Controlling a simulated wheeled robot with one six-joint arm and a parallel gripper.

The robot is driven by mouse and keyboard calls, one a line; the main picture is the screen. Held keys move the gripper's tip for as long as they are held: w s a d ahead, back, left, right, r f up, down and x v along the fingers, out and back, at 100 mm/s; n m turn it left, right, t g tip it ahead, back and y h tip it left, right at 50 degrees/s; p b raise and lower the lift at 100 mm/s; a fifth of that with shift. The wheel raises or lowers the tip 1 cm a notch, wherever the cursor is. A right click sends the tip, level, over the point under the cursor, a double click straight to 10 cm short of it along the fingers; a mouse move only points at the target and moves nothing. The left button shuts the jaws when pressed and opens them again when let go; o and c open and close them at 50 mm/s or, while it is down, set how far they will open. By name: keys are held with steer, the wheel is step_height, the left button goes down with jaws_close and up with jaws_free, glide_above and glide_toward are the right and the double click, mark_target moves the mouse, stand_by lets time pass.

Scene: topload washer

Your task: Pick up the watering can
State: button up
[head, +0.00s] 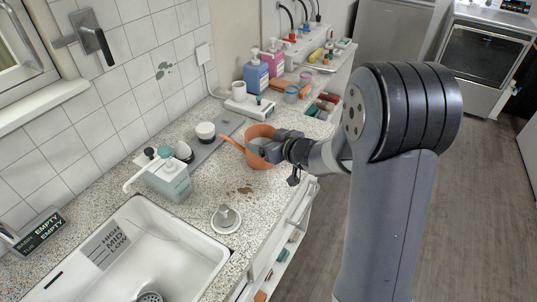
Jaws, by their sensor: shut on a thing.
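The orange watering can (259,160) stands at the front edge of the speckled counter, right of the middle, with its spout pointing left. My gripper (272,149) reaches in from the right and is shut on the can's upper right side. The fingers and my arm hide part of the can's rim and right side. I cannot tell whether the can's base touches the counter.
A white sink (140,255) fills the counter's near left. A teal soap dispenser (167,179) stands left of the can. White bowls (205,132) and a blue bottle (256,77) stand behind it. The floor (485,190) at right is clear.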

steer(key=c, duration=0.5)
